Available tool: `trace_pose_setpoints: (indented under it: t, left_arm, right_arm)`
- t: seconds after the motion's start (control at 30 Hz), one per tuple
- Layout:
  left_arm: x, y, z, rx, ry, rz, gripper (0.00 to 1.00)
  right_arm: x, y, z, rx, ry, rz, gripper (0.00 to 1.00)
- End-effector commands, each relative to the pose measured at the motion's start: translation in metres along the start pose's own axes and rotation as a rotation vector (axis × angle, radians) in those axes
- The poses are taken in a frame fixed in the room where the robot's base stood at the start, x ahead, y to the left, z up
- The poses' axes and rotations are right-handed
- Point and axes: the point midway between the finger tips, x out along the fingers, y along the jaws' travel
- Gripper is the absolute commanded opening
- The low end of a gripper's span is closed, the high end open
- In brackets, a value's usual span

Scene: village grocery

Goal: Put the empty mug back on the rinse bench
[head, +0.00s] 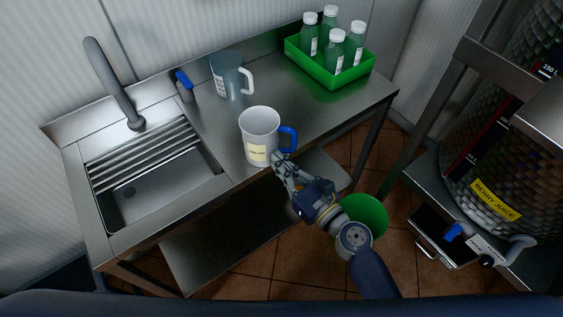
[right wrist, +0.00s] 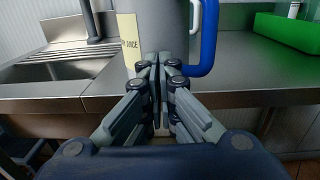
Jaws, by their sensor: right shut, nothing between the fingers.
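The mug (head: 260,135) is white with a blue handle and a yellow label. It stands upright at the front edge of the steel rinse bench (head: 215,115), just right of the sink, and I see no drink in the part of its inside that shows. In the right wrist view the mug (right wrist: 170,30) fills the upper middle, its base hidden behind my fingers. My right gripper (head: 277,161) is shut and empty, its fingertips close in front of the mug's lower side by the handle. Whether they touch it I cannot tell. My left gripper is out of view.
A clear jug (head: 228,78) with a white handle stands behind the mug. A green crate (head: 330,65) of several bottles is at the back right. The sink (head: 155,185) and tap (head: 108,85) are left. A berry juice barrel (head: 500,150) stands on a rack at right.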

Motion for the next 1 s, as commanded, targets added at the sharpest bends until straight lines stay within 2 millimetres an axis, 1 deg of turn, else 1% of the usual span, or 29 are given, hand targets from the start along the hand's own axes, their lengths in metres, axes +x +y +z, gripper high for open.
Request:
trace_pose_setpoints:
  t: [0.17, 0.27, 0.4, 0.5, 1.0]
  left_arm:
    - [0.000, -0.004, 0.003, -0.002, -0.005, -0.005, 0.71]
    - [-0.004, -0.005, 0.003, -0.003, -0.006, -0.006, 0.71]
    - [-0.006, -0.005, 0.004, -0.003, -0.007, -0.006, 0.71]
    - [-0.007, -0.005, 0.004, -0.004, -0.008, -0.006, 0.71]
    - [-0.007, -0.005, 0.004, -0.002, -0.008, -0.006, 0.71]
  right_arm:
    - [0.001, 0.000, 0.000, 0.000, -0.001, 0.000, 0.00]
    - [0.014, -0.001, 0.002, 0.000, -0.002, 0.000, 0.00]
    - [0.037, -0.001, 0.002, 0.001, -0.003, 0.000, 0.00]
    - [0.045, 0.000, 0.001, 0.001, -0.001, 0.000, 0.00]
    - [0.046, 0.001, 0.000, 0.000, 0.000, 0.000, 0.00]
